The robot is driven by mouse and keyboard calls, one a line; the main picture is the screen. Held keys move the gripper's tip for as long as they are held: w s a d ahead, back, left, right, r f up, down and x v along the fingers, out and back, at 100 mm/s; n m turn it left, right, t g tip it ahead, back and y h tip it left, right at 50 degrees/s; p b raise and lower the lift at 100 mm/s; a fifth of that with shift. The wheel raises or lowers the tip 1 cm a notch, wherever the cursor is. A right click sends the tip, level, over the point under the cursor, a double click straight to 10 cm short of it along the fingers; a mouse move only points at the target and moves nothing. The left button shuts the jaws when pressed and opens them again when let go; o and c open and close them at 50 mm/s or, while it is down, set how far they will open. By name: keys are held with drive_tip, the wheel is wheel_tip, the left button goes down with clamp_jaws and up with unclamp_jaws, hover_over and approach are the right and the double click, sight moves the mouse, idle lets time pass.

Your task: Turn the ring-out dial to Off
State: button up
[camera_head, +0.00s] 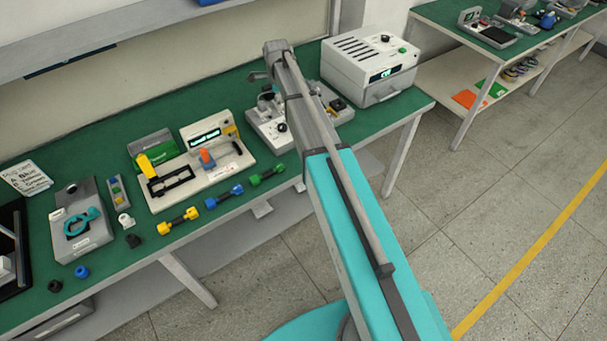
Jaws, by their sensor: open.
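A grey station (256,118) stands on the green bench, partly behind my arm. It has a black round knob (282,127) on its front, with other small dark parts above. I cannot tell whether this knob is the ring-out dial, and no Off mark is readable. A white box (345,68) at the back right has a black knob (385,38) on top and a lit display on its front. My arm reaches up over the bench beside the grey station. I cannot make out my gripper's fingers; the arm hides that area.
The green bench (235,85) also holds a cream fixture (228,172) with a display, several coloured dumbbell-shaped parts in front, and a grey block (95,240) with a teal ring. A second bench (430,15) stands at the upper right. The floor (480,220) at right is clear.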

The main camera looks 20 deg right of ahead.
drive_tip(key=s+f+n+b, duration=0.3)
drive_tip(key=s+n, duration=0.7)
drive_tip(key=s, duration=0.4)
drive_tip(key=s+f+n+b, duration=0.4)
drive_tip(key=s+n, duration=0.7)
drive_tip(key=s, duration=0.4)
drive_tip(key=shift+s+a+b, duration=0.15)
drive_tip(key=shift+b, duration=0.25)
